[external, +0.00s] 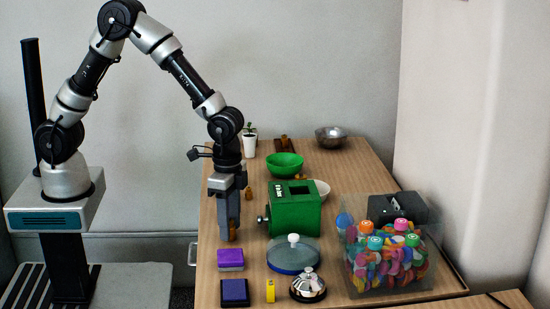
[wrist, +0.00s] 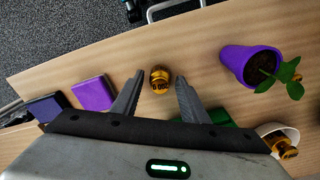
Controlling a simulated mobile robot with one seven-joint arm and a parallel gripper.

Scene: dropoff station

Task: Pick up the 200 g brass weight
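A small brass weight (wrist: 160,80) with dark markings stands on the wooden table between the two fingers of my gripper (wrist: 159,76) in the wrist view. The fingers are apart, with a gap on each side of the weight. In the external view my gripper (external: 229,230) points straight down, low over the table's left side. Only a sliver of the weight (external: 233,234) shows there beside the fingertips. Other brass pieces stand farther back, one (external: 248,193) right of the gripper. The wrist view shows a brass piece (wrist: 284,147) by a white bowl (wrist: 272,129).
A green box (external: 296,212) stands just right of the gripper. A purple block (external: 230,258) and dark blue block (external: 235,291) lie in front. A clear bin (external: 390,278) of colourful items stands right. The table's left edge is close.

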